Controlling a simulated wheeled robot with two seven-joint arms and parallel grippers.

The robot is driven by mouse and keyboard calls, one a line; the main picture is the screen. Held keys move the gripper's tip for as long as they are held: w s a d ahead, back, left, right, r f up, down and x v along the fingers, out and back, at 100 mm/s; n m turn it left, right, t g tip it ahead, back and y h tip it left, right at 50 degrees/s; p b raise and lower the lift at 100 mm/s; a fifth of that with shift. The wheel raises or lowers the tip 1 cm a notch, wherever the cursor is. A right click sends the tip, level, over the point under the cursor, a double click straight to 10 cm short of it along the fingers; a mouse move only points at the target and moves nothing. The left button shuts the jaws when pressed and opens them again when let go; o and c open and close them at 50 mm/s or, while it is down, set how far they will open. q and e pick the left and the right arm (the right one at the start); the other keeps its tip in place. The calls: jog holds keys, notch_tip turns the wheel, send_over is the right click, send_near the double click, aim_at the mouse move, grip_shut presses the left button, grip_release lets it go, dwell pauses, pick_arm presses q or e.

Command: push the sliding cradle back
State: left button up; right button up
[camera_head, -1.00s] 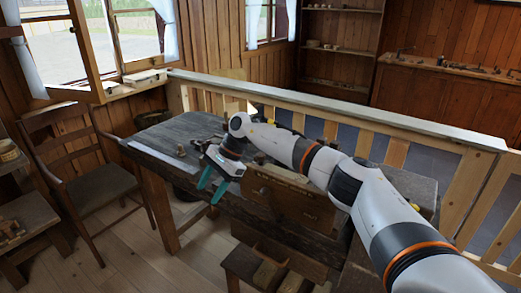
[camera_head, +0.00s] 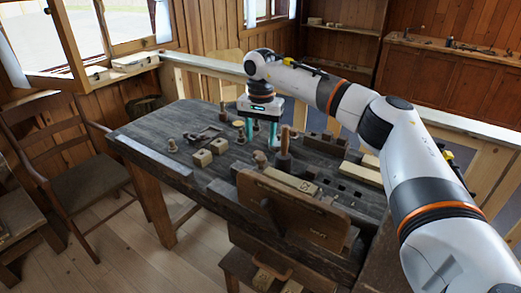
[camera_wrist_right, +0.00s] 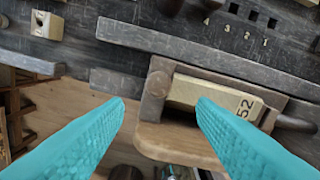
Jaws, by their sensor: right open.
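What looks like the sliding cradle (camera_wrist_right: 157,84) is a dark brown wooden frame with a rounded end, at the bench's front edge in the right wrist view. It holds a pale block (camera_wrist_right: 215,97) marked 52. The pale block also shows in the head view (camera_head: 291,180), above a brown front board. My right gripper (camera_head: 262,131) is open and empty, with teal fingers pointing down over the bench. In the right wrist view its fingertips (camera_wrist_right: 162,103) are spread on either side of the cradle's rounded end; I cannot tell any contact. My left gripper is not in view.
The dark workbench (camera_head: 150,135) carries pale blocks with holes (camera_head: 203,157), small turned pieces (camera_head: 172,145) and an upright wooden peg (camera_head: 284,150). A row of numbered square sockets (camera_wrist_right: 253,14) lies behind the cradle. A chair (camera_head: 80,165) stands left; the bench's left end is clear.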

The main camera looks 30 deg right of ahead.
aim_at(261, 157)
jog(key=f, duration=0.4)
jog(key=shift+w+d+p, duration=0.25)
jog(key=shift+p, duration=0.1)
notch_tip(261, 157, down, 2)
jog(key=shift+a+f, duration=0.15)
jog(key=shift+f, duration=0.35)
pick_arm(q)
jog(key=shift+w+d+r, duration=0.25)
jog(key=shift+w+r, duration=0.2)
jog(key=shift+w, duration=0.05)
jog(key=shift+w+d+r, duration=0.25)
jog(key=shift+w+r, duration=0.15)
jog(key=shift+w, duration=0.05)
pick_arm(e)
grip_shut()
